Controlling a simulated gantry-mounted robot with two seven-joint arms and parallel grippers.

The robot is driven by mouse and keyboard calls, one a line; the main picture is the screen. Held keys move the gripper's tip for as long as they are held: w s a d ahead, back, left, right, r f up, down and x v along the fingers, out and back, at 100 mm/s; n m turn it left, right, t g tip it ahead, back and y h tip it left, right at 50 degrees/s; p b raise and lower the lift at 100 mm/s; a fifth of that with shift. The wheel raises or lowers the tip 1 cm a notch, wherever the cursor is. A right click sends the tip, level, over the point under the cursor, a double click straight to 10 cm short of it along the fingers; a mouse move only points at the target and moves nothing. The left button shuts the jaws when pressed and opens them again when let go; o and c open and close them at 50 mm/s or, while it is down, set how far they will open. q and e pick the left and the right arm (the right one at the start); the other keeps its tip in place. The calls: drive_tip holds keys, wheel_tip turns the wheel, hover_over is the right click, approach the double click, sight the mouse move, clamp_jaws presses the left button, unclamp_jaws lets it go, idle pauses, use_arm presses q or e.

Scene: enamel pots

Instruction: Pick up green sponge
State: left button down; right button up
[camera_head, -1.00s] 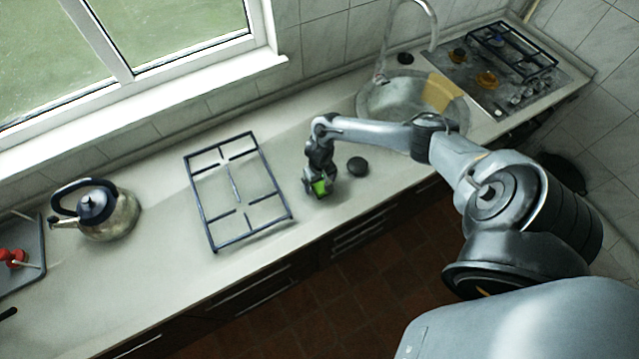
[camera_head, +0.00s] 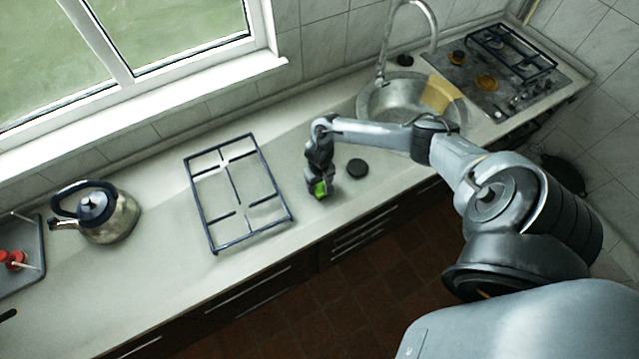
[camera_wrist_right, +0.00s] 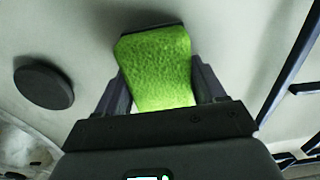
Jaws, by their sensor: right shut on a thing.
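The green sponge (camera_head: 319,189) is a small bright block at the counter's front part in the head view. In the right wrist view the sponge (camera_wrist_right: 158,65) fills the space between the two dark fingers, with a dark edge at its far end. My right gripper (camera_head: 320,185) points down and is shut on the sponge. It also shows in the right wrist view (camera_wrist_right: 160,92). I cannot tell whether the sponge touches the counter or is slightly above it. My left gripper is not in view.
A black round disc (camera_head: 357,168) lies just right of the gripper. A dark pan-support grate (camera_head: 237,190) lies to its left. A kettle (camera_head: 108,217) stands farther left. The sink (camera_head: 390,98) and hob (camera_head: 480,85) are at the back right. Bare counter separates grate and gripper.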

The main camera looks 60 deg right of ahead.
drive_tip(key=r, duration=0.2)
drive_tip(key=s+r+p, duration=0.1)
drive_tip(key=r, duration=0.1)
drive_tip(key=shift+d+r, duration=0.15)
drive_tip(key=s+r+p, duration=0.1)
drive_tip(key=s+r, duration=0.5)
drive_tip(key=s, duration=0.4)
drive_tip(key=shift+s+d+r, duration=0.15)
drive_tip(key=shift+s+d, duration=0.15)
drive_tip(key=shift+d, duration=0.1)
drive_tip(key=o, duration=0.6)
drive_tip(key=shift+c, duration=0.2)
drive_tip(key=c, duration=0.4)
drive_tip(key=shift+d, duration=0.1)
